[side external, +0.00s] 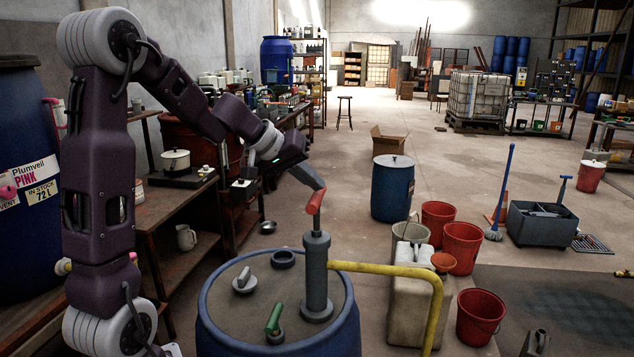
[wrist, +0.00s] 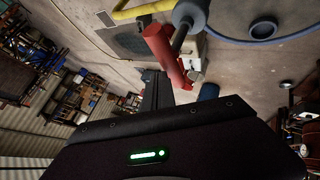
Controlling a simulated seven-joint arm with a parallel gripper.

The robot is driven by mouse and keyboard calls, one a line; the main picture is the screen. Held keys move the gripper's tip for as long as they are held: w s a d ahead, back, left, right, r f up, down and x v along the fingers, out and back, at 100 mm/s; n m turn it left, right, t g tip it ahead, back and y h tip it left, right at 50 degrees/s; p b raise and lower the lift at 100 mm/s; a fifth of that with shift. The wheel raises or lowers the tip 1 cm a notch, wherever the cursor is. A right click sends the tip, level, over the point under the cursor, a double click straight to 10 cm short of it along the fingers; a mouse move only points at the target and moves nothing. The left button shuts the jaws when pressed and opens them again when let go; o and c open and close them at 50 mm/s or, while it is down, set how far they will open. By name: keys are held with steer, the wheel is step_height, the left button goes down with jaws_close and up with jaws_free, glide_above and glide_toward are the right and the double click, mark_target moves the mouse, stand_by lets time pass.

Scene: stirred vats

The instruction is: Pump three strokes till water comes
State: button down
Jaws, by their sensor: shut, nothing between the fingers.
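The hand pump (side external: 316,275) is a grey upright column on the lid of a blue drum (side external: 205,325). Its red handle (side external: 315,202) is at the top, tilted, and a yellow spout pipe (side external: 390,270) runs right and bends down beside a pale jerrycan (side external: 405,308). My gripper (side external: 318,184) is shut and empty, its fingertips at the upper end of the red handle. In the wrist view my dark fingers (wrist: 157,82) point at the red handle (wrist: 165,55); I cannot tell whether they touch it. No water shows at the spout; its end is low in the picture.
The drum lid also carries a green-handled fitting (side external: 274,318), a grey cap (side external: 244,281) and a dark ring (side external: 283,258). Red buckets (side external: 480,312) stand to the right. A workbench (side external: 175,205) with a white pot is behind my arm. Open floor lies beyond.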

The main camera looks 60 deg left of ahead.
mark_target(313, 201)
steer(key=shift+f, duration=2.65)
stand_by(1.7)
steer(key=shift+r, duration=0.1)
steer(key=shift+r, duration=3.45)
step_height(313, 201, up, 6)
